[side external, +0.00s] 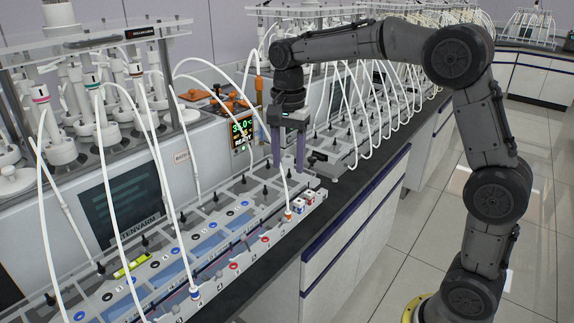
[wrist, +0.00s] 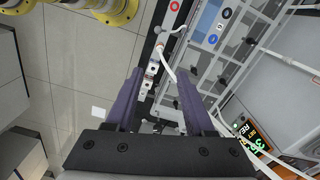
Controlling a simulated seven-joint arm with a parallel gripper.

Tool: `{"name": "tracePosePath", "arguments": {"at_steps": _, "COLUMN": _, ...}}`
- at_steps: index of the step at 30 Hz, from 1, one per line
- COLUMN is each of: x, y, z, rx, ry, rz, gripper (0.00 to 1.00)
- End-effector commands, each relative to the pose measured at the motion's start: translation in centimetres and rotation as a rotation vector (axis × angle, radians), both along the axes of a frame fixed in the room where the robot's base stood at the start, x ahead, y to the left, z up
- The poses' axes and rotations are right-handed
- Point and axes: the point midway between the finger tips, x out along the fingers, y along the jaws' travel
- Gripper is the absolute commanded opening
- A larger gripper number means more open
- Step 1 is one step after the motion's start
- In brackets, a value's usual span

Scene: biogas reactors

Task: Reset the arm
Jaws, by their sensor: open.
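My gripper (side external: 288,148) hangs from the bent grey arm, pointing down over the right end of the nearest tube rack. Its two purple fingers are apart with nothing between them in the side view. In the wrist view my gripper (wrist: 161,88) also shows open, with the rack end and a white tube seen below and between the fingers. The fingers look clear of the rack, though the exact height is hard to tell.
A long rack (side external: 225,235) with white tubes lies along the bench. A lit display (side external: 242,133) stands just left of my gripper. The dark bench edge (side external: 345,195) runs right of the rack. Open tiled floor (side external: 400,235) lies between the bench and my base.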

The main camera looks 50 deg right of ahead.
Motion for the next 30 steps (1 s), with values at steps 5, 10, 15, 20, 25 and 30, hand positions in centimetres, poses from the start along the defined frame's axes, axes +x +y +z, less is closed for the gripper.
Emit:
{"name": "tracePosePath", "arguments": {"at_steps": 5, "x": -1.5, "y": 0.5, "z": 3.6, "rx": -0.005, "ry": -0.082, "rz": 0.010, "gripper": 0.54}}
{"name": "tracePosePath", "arguments": {"at_steps": 10, "x": -7.4, "y": 1.3, "z": 7.1, "rx": -0.014, "ry": -0.187, "rz": 0.076, "gripper": 0.54}}
{"name": "tracePosePath", "arguments": {"at_steps": 15, "x": -13.9, "y": 2.0, "z": 7.7, "rx": -0.050, "ry": -0.297, "rz": 0.289, "gripper": 0.54}}
{"name": "tracePosePath", "arguments": {"at_steps": 20, "x": -19.7, "y": 2.3, "z": 5.8, "rx": -0.119, "ry": -0.388, "rz": 0.567, "gripper": 0.54}}
{"name": "tracePosePath", "arguments": {"at_steps": 25, "x": -24.0, "y": 2.5, "z": 1.7, "rx": -0.219, "ry": -0.439, "rz": 0.908, "gripper": 0.54}}
{"name": "tracePosePath", "arguments": {"at_steps": 30, "x": -25.0, "y": 2.5, "z": -1.3, "rx": -0.281, "ry": -0.416, "rz": 1.167, "gripper": 0.54}}
